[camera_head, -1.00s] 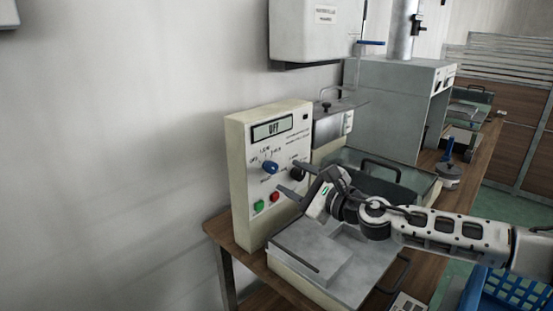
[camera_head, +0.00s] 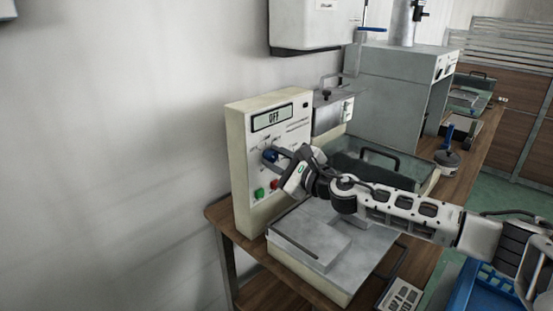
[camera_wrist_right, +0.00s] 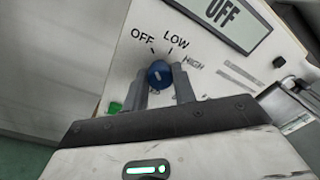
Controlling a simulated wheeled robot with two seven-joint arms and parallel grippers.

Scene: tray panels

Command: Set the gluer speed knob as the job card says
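The blue speed knob (camera_head: 270,155) is on the front of the cream control box (camera_head: 240,180). The display (camera_head: 273,117) reads OFF. In the right wrist view the blue knob (camera_wrist_right: 159,74) sits between the two fingers of my right gripper (camera_wrist_right: 160,82), which flank it closely and look closed on its sides. OFF, LOW and HIGH are printed around it; a lower label is partly covered. In the head view my right gripper (camera_head: 279,158) hides part of the knob and panel. A printed card (camera_head: 401,296) lies at the bottom edge, its text unreadable. My left gripper is out of view.
A green button (camera_head: 259,193) and a red button (camera_head: 274,184) are below the knob. A grey metal plate (camera_head: 335,240) is in front of the box, under my right arm. A blue crate (camera_head: 485,290) is at lower right.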

